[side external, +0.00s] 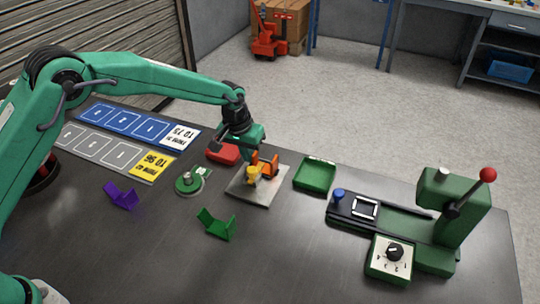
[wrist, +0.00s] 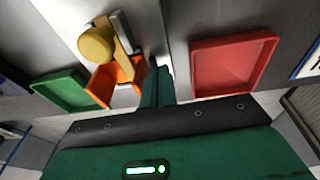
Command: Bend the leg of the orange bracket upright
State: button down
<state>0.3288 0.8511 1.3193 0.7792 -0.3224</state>
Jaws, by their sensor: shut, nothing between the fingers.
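The orange bracket (side external: 267,168) sits on a pale metal plate (side external: 240,189), beside a clamp with a yellow knob (side external: 253,172). In the wrist view the bracket (wrist: 103,86) shows left of my fingers, next to the yellow knob (wrist: 95,44). One part of it stands up from the plate; its exact angle is hard to tell. My gripper (side external: 256,148) is just behind and above the bracket, pointing down, shut and empty. In the wrist view its green fingers (wrist: 158,87) are close together, near the bracket's right side. Whether they touch it cannot be told.
A red tray (side external: 222,152) lies behind left and a green tray (side external: 315,175) right of the plate. Purple (side external: 122,196) and green (side external: 217,224) brackets lie in front. A green press (side external: 440,215) stands right; a round green device (side external: 189,184) left.

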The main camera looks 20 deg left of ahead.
jog(key=shift+a, duration=0.3)
jog(key=shift+r, duration=0.1)
notch_tip(320, 180, up, 7)
dwell(1.2)
dwell(0.3)
